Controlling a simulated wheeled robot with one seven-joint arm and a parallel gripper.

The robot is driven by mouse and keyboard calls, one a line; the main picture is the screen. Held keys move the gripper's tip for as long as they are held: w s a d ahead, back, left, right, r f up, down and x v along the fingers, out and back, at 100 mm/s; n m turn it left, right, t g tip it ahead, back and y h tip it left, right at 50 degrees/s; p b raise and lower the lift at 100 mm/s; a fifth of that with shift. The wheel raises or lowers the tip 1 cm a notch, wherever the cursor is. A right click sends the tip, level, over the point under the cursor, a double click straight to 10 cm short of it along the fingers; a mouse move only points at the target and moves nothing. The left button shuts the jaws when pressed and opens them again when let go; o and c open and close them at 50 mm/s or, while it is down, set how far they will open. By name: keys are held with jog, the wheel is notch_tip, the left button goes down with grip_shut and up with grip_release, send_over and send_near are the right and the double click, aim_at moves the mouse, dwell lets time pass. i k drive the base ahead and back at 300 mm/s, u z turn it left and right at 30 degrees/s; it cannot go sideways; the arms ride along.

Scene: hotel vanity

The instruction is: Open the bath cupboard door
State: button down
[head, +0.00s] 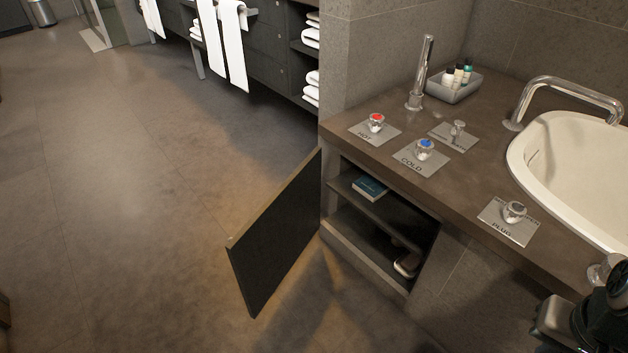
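The bath cupboard door (277,240) is a dark flat panel under the left end of the bath counter. It stands swung wide out from the cupboard, hinged on the cupboard's left side, with its free edge over the floor. The cupboard (365,231) shows its inside, with a shelf. A blue book (370,187) lies on the shelf and a shoe-like object (407,264) lies below. Part of my arm shows at the lower right corner, well apart from the door. My gripper's fingers cannot be made out there.
The brown counter (458,178) carries hot, cold and plug knobs, a hand shower and a grey tray (454,87) of small bottles beside the white bath (580,170). The tiled floor (130,200) left of the door is clear. A dark vanity with white towels (232,45) stands behind.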

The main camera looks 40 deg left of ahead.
aim_at(263, 253)
jog(key=k, duration=0.65)
jog(key=u, duration=0.9)
jog(key=i, duration=0.5)
jog(key=u, duration=0.05)
